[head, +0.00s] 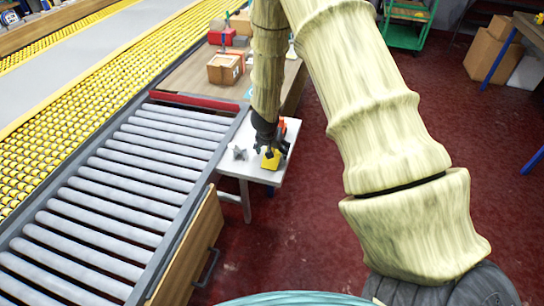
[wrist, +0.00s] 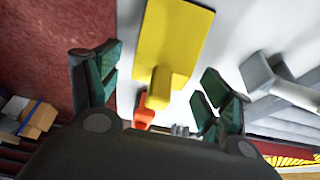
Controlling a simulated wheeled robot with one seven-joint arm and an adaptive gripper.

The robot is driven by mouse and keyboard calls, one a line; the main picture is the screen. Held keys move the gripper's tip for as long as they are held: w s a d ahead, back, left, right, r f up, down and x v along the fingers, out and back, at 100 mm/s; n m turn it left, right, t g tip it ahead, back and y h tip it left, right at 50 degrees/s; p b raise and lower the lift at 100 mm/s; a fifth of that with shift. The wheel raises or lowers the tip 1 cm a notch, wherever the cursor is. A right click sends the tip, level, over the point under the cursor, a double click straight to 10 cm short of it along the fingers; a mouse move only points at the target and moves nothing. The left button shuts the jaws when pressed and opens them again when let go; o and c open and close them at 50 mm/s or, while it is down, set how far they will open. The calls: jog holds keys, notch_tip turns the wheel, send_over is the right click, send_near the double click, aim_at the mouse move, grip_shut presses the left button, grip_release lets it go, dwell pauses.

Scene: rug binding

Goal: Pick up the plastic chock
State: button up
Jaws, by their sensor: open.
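The plastic chock appears to be the yellow piece (head: 270,162) on the small white table (head: 256,172) in the head view. In the wrist view the yellow chock (wrist: 178,40) shows a broad flat part and a smaller block towards me. My gripper (head: 268,148) is at the chock, pointing down over the table. In the wrist view my gripper (wrist: 160,80) is open, with one green-padded finger on each side of the chock's near part. Gaps show between the chock and both fingers. In the head view my gripper hides part of the chock.
A grey pronged piece (head: 239,154) stands left of the chock. An orange-red thing (wrist: 145,116) is close by, partly hidden. A roller conveyor (head: 130,180) runs left of the table, and a wooden bench with boxes (head: 225,68) is behind.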

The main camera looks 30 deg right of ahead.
jog(key=shift+w+d+f, duration=0.15)
jog(key=shift+d+f, duration=0.05)
jog(key=shift+f, duration=0.4)
jog(key=c, duration=1.2)
jog(key=shift+r, duration=0.1)
